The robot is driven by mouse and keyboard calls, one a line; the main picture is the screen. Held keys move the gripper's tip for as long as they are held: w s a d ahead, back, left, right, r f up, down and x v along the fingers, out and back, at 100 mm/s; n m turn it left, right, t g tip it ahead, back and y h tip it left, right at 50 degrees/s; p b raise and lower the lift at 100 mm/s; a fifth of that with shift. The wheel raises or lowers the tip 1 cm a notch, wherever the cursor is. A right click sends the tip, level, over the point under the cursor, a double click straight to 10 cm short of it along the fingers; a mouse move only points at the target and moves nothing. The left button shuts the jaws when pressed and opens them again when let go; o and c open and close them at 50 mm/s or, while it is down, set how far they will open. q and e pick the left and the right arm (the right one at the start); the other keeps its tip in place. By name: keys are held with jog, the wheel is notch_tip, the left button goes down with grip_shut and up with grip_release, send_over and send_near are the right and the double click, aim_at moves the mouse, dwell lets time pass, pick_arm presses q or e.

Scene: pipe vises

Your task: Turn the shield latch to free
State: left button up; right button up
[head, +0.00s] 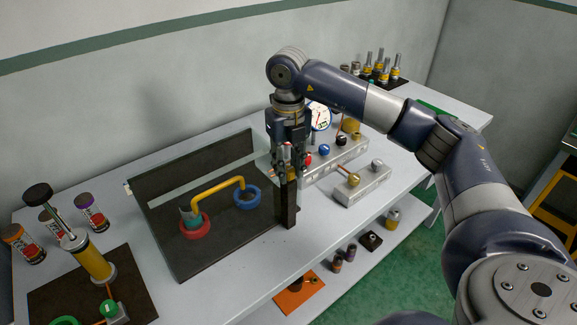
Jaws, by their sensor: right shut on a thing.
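My right gripper (288,171) points straight down at the right edge of the dark vise board (190,263). It is shut on a small part at the top of a black upright post (288,205). I take this part to be the shield latch; the fingers hide most of it, so I cannot tell how it is turned. A clear shield (172,187) shows as a pale strip across the board. On the board, a yellow bent pipe (217,184) joins a red ring vise (194,228) and a blue ring vise (247,197). My left gripper is out of view.
A yellow pump (92,262) and several cans (92,211) stand at the left. Grey manifold blocks with valve knobs (362,186) lie right of the post, close to my gripper. A gauge (320,117) stands behind.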

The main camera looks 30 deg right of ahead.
aim_at(289, 169)
jog(key=shift+w+r, duration=0.15)
jog(key=shift+r, duration=0.1)
jog(key=o, duration=1.1)
jog(key=shift+c, duration=0.2)
jog(key=shift+f, duration=0.1)
notch_tip(289, 169, up, 12)
dwell(0.3)
